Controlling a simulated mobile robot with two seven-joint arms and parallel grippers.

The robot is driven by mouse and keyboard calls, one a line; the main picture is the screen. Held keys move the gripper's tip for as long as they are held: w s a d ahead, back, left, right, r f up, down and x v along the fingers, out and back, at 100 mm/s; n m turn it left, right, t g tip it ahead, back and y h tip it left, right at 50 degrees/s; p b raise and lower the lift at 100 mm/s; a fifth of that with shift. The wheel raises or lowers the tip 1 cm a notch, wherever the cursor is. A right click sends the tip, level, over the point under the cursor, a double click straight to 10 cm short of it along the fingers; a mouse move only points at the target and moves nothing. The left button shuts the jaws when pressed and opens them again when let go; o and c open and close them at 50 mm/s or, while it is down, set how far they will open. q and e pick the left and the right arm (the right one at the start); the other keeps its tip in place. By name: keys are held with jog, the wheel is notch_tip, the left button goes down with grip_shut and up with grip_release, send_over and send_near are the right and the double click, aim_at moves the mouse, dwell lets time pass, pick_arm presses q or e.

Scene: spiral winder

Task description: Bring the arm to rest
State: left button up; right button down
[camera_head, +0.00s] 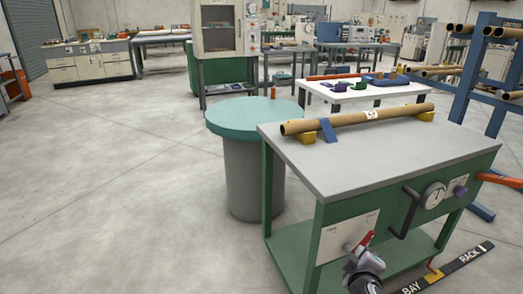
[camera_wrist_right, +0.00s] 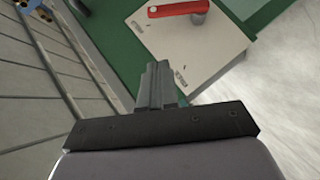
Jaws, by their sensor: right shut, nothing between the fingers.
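My right gripper (camera_head: 360,256) is at the front of the green bench, near its lower left corner panel. Its fingers (camera_wrist_right: 158,80) are shut and empty in the right wrist view. A red lever (camera_head: 366,240) on a white panel (camera_head: 338,238) is just beyond the fingers. The lever (camera_wrist_right: 178,9) also shows at the top of the right wrist view, apart from the fingertips. A brown cardboard tube (camera_head: 345,120) lies on yellow supports across the bench top (camera_head: 350,155). My left gripper is out of view.
The green bench front carries a dial gauge (camera_head: 432,195) and a dark handle (camera_head: 404,214). A round teal-topped table (camera_head: 240,115) stands behind left. A blue rack (camera_head: 470,75) with tubes is at right. The floor at left (camera_head: 110,200) is clear.

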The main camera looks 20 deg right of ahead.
jog(key=s+a+f+m+y, duration=0.2)
jog(key=s+a+f+y, duration=0.25)
jog(key=s+a, duration=0.4)
jog(key=s+a+f+m+y, duration=0.25)
jog(key=s+a+y, duration=0.35)
jog(key=s+a, duration=0.3)
notch_tip(320, 180, up, 10)
jog(key=p, duration=1.3)
jog(key=shift+s+a+n+g, duration=0.15)
jog(key=shift+a+n+g, duration=0.2)
jog(key=shift+a+g, duration=0.1)
